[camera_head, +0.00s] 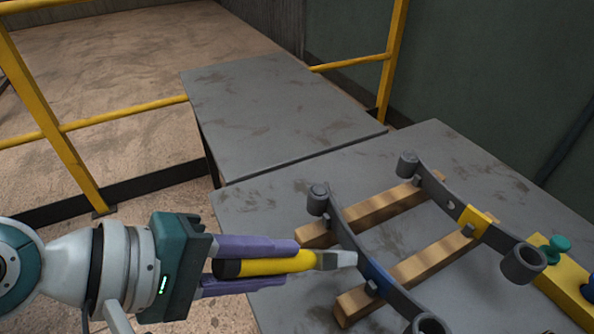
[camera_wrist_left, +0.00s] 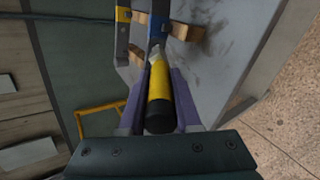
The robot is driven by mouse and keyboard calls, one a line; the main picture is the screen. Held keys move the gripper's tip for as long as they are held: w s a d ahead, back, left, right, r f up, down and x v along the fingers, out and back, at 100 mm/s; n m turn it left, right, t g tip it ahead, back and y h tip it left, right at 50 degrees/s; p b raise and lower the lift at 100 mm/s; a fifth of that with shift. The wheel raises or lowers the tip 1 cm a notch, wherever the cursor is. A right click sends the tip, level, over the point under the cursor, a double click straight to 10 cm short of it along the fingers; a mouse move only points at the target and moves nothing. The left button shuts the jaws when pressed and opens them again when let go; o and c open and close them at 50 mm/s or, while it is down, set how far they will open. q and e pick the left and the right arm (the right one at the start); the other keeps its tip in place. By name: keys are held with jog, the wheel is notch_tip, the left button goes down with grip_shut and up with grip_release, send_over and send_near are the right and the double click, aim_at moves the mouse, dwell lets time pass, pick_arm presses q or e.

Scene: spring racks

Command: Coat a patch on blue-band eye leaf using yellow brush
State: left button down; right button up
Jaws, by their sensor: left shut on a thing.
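My left gripper (camera_head: 300,265) is shut on the yellow brush (camera_head: 278,264), which has a black butt end and a grey tip pointing right. The brush also shows in the left wrist view (camera_wrist_left: 160,88). The blue-band eye leaf (camera_head: 347,235) is a dark curved bar with eyes at its ends, lying across wooden strips. The brush tip (camera_head: 338,260) appears at or just over the leaf beside its blue band (camera_head: 376,274); I cannot tell whether it touches. The blue band also shows in the left wrist view (camera_wrist_left: 157,28). My right gripper is not in view.
A second leaf with a yellow band (camera_head: 475,222) lies to the right on the same wooden strips (camera_head: 410,268). A yellow block (camera_head: 565,285) with green and blue knobs stands at the right. An empty grey table (camera_head: 280,105) is behind, and yellow railings (camera_head: 75,170) stand beyond.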

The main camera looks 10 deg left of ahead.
pick_arm(q)
jog(key=shift+w+a, duration=0.25)
jog(key=shift+w, duration=0.15)
jog(key=w+a+b, duration=0.2)
jog(key=w+b, duration=0.1)
jog(key=shift+a, duration=0.1)
jog(key=shift+s+a+r+b, duration=0.1)
jog(key=shift+s+a+b, duration=0.15)
jog(key=shift+s+a, duration=0.45)
jog(key=shift+s+a+f+b, duration=0.1)
jog(key=shift+s+a+b, duration=0.25)
jog(key=shift+a, duration=0.6)
jog(key=shift+s+a+r+b, duration=0.1)
jog(key=shift+s+a+b, duration=0.05)
jog(key=shift+s+a, duration=0.55)
jog(key=shift+w+a, duration=0.1)
jog(key=shift+a, duration=0.1)
